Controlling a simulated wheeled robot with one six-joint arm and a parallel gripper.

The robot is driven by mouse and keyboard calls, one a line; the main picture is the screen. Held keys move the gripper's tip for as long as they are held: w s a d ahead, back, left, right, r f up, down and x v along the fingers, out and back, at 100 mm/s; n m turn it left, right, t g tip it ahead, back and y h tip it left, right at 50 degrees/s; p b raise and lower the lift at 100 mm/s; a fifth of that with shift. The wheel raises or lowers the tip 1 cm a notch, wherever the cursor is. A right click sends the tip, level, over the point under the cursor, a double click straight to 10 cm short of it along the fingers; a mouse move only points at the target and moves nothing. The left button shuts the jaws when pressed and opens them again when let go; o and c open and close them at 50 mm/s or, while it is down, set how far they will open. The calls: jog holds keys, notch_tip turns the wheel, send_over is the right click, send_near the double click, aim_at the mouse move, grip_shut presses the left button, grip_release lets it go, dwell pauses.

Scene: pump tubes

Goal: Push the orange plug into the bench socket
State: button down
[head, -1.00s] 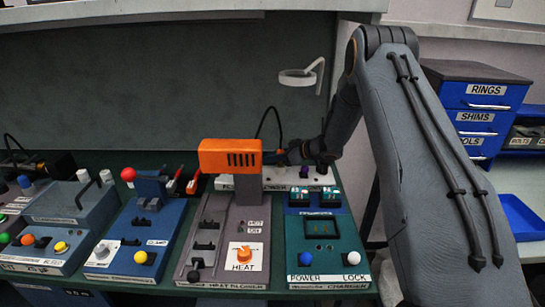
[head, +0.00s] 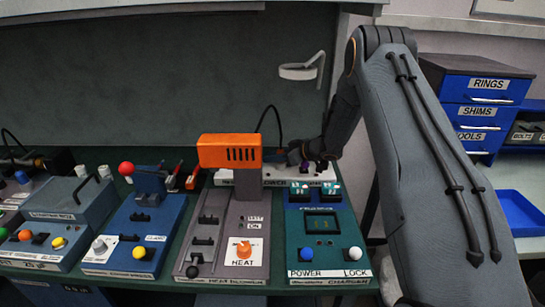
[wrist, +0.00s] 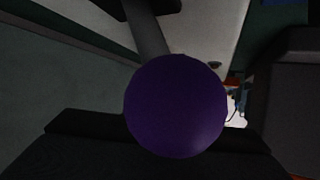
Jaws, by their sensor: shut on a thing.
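My gripper (head: 303,160) is at the back of the bench, over a white unit (head: 275,174). It is shut on a purple ball knob (wrist: 176,106), which fills the middle of the wrist view. A grey stem shows above the knob in that view. I cannot make out an orange plug or the bench socket in either view. A black cable (head: 280,122) loops behind the orange blower head (head: 230,150) and runs down toward the white unit.
A grey heat unit (head: 200,262) and a teal charger unit (head: 347,240) stand in front of the white unit. Blue units (head: 125,245) with levers and coloured buttons stand to the left. A pale ring-shaped holder (head: 300,71) juts from the back. Blue drawers (head: 480,115) stand right.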

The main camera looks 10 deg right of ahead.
jog(key=shift+f, duration=0.35)
jog(key=c, duration=1.4)
grip_release()
jog(key=shift+d, duration=0.1)
jog(key=b+v, duration=0.2)
jog(key=v, duration=0.5)
jog(key=shift+s+d+r, duration=0.2)
jog(key=shift+s, duration=0.1)
